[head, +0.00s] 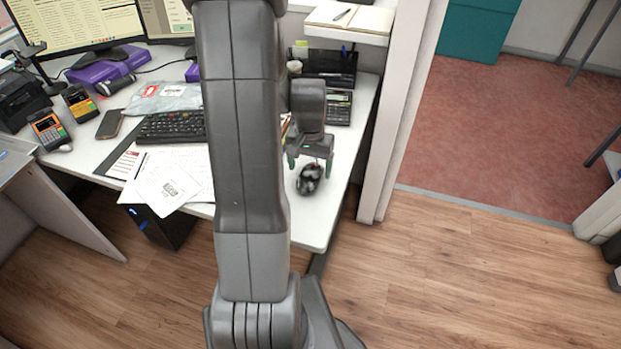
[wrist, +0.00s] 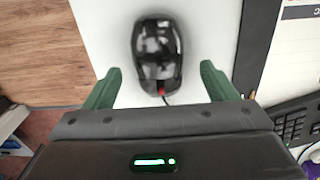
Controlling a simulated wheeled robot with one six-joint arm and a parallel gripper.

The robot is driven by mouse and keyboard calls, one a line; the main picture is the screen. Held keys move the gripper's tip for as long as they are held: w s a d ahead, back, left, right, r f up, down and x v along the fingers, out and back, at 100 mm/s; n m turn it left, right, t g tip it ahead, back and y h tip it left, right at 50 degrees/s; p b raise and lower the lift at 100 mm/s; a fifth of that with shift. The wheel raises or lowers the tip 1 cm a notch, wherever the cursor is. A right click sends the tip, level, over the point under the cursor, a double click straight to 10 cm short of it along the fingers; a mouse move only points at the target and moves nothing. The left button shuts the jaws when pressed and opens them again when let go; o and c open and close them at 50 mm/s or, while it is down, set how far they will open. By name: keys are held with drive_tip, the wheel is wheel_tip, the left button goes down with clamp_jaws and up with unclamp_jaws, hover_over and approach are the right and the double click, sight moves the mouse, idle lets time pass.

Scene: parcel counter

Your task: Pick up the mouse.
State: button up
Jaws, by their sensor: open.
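The black mouse (head: 309,179) lies on the white counter (head: 318,228) near its right front corner. In the wrist view the mouse (wrist: 157,52) is glossy black, with a red spot and a cable at its lower end. My gripper (head: 310,165) is over the counter at the mouse's far end. In the wrist view the green fingers of my gripper (wrist: 160,82) are spread apart, one on each side of the mouse's lower end, with clear gaps to it. Nothing is held. The height of the fingertips above the counter is hard to tell.
A keyboard (head: 171,127) and papers (head: 172,180) lie to the left, partly hidden behind my arm. A calculator (head: 338,108) and a black organiser (head: 328,67) stand beyond the gripper. A white partition post (head: 389,130) rises close on the right.

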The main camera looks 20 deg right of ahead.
sight(310, 172)
wheel_tip(310, 172, down, 3)
drive_tip(key=shift+d+f, duration=0.1)
drive_tip(key=c, duration=1)
drive_tip(key=shift+c, duration=0.3)
wheel_tip(310, 172, up, 9)
drive_tip(key=shift+r, duration=0.1)
wheel_tip(310, 172, down, 7)
drive_tip(key=b, duration=0.3)
drive_tip(key=shift+r+b, duration=0.15)
drive_tip(key=shift+b, duration=0.25)
